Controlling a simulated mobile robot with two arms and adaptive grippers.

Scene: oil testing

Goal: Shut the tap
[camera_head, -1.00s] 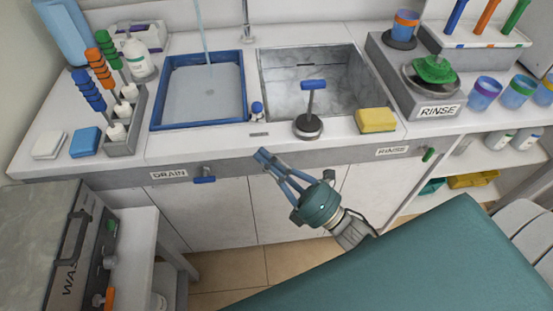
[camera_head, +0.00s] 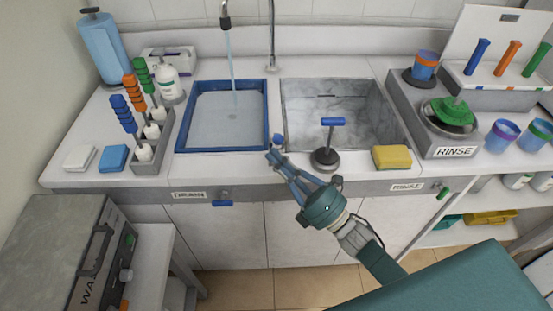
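The tap's spout (camera_head: 225,21) hangs over the left basin, and a thin stream of water (camera_head: 230,62) runs from it. The water falls into the blue-rimmed basin (camera_head: 181,140), which holds water. A small blue knob (camera_head: 278,141) stands on the counter at the basin's front right corner. My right gripper (camera_head: 274,157) reaches up from the lower right. Its fingers converge and look shut, with nothing seen between them. The fingertips are just below the knob in the picture; I cannot tell whether they touch it. My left gripper is not in view.
A blue-handled plunger (camera_head: 332,140) and a yellow sponge (camera_head: 391,157) stand at the front of the empty right sink (camera_head: 340,105). A rinse unit (camera_head: 455,151) stands to the right.

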